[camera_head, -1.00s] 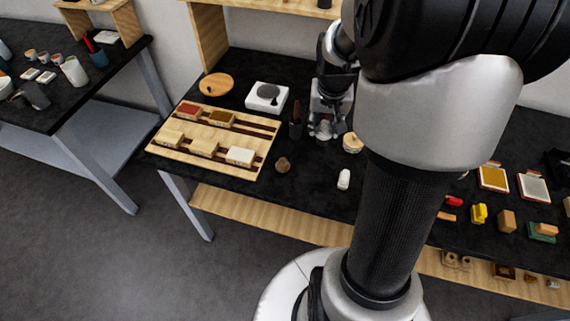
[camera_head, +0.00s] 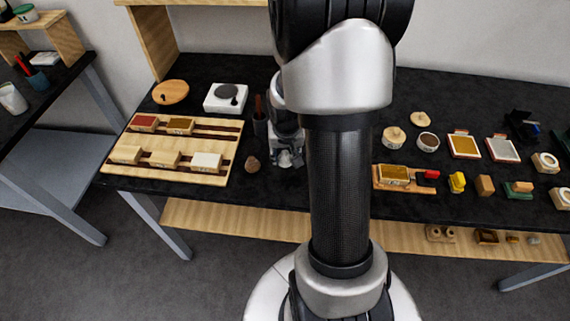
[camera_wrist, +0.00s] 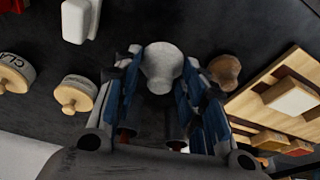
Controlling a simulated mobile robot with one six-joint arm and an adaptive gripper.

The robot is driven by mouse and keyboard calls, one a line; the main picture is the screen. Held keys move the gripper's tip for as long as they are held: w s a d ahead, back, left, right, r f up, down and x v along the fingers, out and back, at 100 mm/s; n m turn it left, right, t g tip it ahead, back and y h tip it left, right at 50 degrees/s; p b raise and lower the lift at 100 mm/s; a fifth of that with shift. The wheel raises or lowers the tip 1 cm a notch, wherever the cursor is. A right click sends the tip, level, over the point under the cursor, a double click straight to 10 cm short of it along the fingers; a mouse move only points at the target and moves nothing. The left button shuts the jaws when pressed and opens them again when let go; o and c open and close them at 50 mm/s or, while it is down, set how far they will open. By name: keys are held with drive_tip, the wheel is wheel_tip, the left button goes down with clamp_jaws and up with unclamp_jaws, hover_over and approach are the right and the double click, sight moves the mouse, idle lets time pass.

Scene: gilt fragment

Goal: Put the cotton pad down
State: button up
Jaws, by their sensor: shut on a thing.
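The cotton pad (camera_wrist: 162,66) is a pale, rounded, knob-like piece between my gripper's fingers in the wrist view. My gripper (camera_wrist: 163,85) is shut on it. In the head view my gripper (camera_head: 287,158) points down over the black table, just right of a small brown knobbed piece (camera_head: 252,163). The pale pad (camera_head: 285,160) shows only as a small patch at its tip there. I cannot tell whether the pad touches the table. The brown piece also shows close to the right finger in the wrist view (camera_wrist: 225,70).
A wooden rack (camera_head: 165,171) with several blocks lies left of my gripper. A dark cup (camera_head: 261,127) stands just behind it. In the wrist view a white object (camera_wrist: 80,18) and two round lidded tubs, one nearer (camera_wrist: 76,94), lie left. Bare black table (camera_wrist: 120,25) surrounds the pad.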

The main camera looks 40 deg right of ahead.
sight(285, 159)
drive_tip(key=shift+f+b, duration=0.8)
drive_tip(key=shift+f, duration=1.2)
drive_tip(key=shift+f, duration=0.2)
drive_tip(key=o, duration=0.9)
drive_tip(key=shift+o, duration=0.2)
drive_tip(key=shift+r, duration=0.1)
drive_tip(key=s+a+r+n+p, duration=0.1)
drive_tip(key=a+r+p, duration=0.15)
drive_tip(key=r, duration=0.65)
drive_tip(key=s+a+r+n+p, duration=0.15)
drive_tip(key=a+r, duration=0.25)
drive_tip(key=r, duration=0.4)
drive_tip(key=s+a+r+n+t+y, duration=0.1)
drive_tip(key=s+a+r+n, duration=0.1)
drive_tip(key=s+a+r, duration=0.4)
drive_tip(key=s+a+r+n+t+y, duration=0.1)
drive_tip(key=s+a+r+n, duration=0.2)
drive_tip(key=a, duration=0.8)
drive_tip(key=s+r, duration=0.2)
drive_tip(key=s, duration=0.1)
drive_tip(key=shift+s+r, duration=0.15)
drive_tip(key=shift+r, duration=0.2)
